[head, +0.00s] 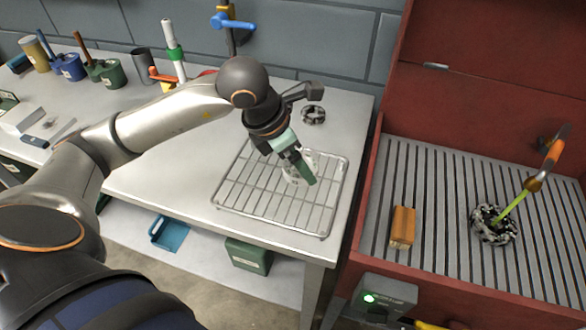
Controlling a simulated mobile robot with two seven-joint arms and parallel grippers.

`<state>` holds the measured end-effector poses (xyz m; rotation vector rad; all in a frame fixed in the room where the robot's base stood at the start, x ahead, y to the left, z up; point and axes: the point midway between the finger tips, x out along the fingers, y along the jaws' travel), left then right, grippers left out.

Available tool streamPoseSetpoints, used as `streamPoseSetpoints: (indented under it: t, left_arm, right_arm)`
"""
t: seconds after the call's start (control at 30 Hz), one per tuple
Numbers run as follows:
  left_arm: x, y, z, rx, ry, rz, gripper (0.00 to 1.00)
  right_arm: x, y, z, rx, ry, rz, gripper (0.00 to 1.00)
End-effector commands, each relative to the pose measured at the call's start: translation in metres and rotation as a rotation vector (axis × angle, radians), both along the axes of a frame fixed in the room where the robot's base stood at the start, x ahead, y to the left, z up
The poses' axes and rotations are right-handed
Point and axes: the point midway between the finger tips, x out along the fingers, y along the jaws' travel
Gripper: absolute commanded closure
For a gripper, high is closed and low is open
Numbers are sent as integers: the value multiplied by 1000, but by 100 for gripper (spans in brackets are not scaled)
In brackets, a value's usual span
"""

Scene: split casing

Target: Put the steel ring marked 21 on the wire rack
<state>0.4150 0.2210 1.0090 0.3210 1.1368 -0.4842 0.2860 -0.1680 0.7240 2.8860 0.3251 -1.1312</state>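The wire rack (232,190) lies on the grey bench near its right end. My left gripper (303,174) reaches down over the right part of the rack, with its green fingers pointing down and to the right. A pale metal ring (291,174) shows at the fingers, partly hidden by them. I cannot tell whether the fingers grip it, or whether it touches the rack. No number is readable on any ring. My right gripper is out of view.
The red cabinet (364,205) with a slatted floor stands right of the bench. Pots and tools crowd the bench's back left. A blue-handled tap (232,22) is behind.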

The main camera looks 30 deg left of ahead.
Motion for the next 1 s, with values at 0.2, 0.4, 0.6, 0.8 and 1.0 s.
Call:
streamPoseSetpoints:
  t: [0.2, 0.4, 0.6, 0.8, 1.0]
  left_arm:
    - [8, 11, -15, -2, -2, 1, 100]
    - [11, 17, -40, 0, 1, -1, 100]
    - [12, 17, -54, -1, -5, -1, 100]
    - [12, 17, -54, -1, -5, -1, 100]
    - [12, 17, -57, -1, -2, -1, 9]
  right_arm:
    - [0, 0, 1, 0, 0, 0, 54]
    - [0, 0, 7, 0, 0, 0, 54]
    - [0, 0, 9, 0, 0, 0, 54]
    - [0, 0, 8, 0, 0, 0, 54]
    - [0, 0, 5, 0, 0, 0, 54]
